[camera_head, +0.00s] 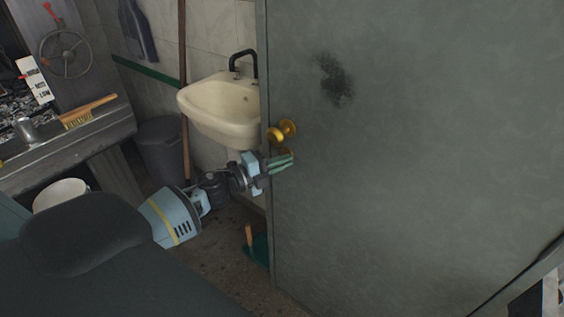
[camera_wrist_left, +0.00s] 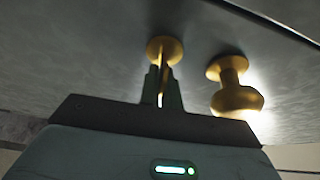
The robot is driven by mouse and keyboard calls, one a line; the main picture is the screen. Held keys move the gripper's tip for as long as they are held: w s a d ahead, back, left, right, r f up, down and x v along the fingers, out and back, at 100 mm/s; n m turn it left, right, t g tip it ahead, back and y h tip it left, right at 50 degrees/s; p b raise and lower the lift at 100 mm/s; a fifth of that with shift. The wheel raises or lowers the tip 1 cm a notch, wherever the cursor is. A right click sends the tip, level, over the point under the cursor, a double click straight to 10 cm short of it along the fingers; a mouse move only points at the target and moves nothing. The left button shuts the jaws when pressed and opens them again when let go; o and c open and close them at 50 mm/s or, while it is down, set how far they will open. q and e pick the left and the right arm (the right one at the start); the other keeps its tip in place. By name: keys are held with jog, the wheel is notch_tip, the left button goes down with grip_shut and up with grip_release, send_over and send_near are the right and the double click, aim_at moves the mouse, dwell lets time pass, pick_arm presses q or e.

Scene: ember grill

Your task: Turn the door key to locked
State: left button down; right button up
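The grey door (camera_head: 410,170) fills the right half of the head view. A brass knob (camera_head: 283,130) sits near its left edge and shows in the left wrist view (camera_wrist_left: 236,95), right of the key. The brass key (camera_wrist_left: 161,88) stands out from a round brass plate (camera_wrist_left: 165,49), its flat part edge-on between my fingers. My left gripper (camera_head: 283,161), with green fingers, is at the door just below the knob. In the left wrist view its fingers (camera_wrist_left: 162,88) close on both sides of the key. The key is mostly hidden in the head view. My right gripper is not in view.
A cream washbasin (camera_head: 222,108) with a dark tap is on the wall just left of the door edge. A dark bin (camera_head: 163,150) and a wooden pole (camera_head: 184,90) stand beside it. A green dustpan (camera_head: 257,247) lies near the door's foot.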

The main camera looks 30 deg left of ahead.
pick_arm(q)
jog(key=c, duration=1.6)
grip_release()
jog(key=shift+s, duration=0.1)
jog(key=shift+s+a+f, duration=0.15)
jog(key=shift+s+a, duration=0.05)
jog(key=shift+s, duration=0.05)
jog(key=v, duration=0.7)
jog(key=shift+b, duration=0.45)
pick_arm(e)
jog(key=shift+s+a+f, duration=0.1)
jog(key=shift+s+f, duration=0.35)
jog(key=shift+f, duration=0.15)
